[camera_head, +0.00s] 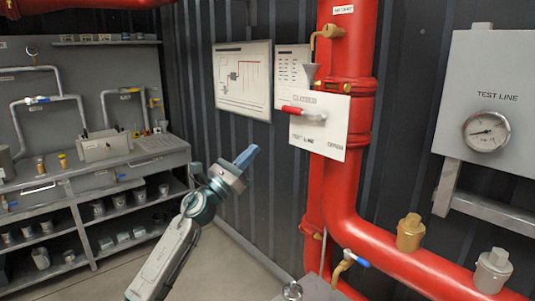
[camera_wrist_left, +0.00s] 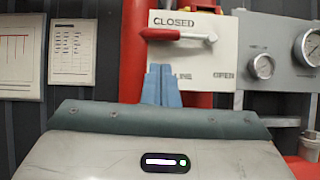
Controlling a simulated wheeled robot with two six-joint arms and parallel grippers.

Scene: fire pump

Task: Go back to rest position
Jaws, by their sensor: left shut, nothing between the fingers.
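My left gripper (camera_head: 246,156) is raised in the middle of the head view, left of the red pipe, with its blue fingers shut and empty. In the left wrist view the two blue fingers (camera_wrist_left: 161,84) stand side by side, in front of the lower left of the white test line plate. They look apart from the red-handled lever (camera_head: 304,113), which lies across that plate (camera_head: 320,140). The lever also shows in the left wrist view (camera_wrist_left: 178,35), beside the word CLOSED. My right gripper is not in view.
A thick red pipe (camera_head: 345,190) runs down and bends right. A grey panel with a gauge (camera_head: 487,131) is at the right. A grey workbench with shelves (camera_head: 95,180) stands at the left. Two boards (camera_head: 242,80) hang on the dark wall. Floor shows between bench and pipe.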

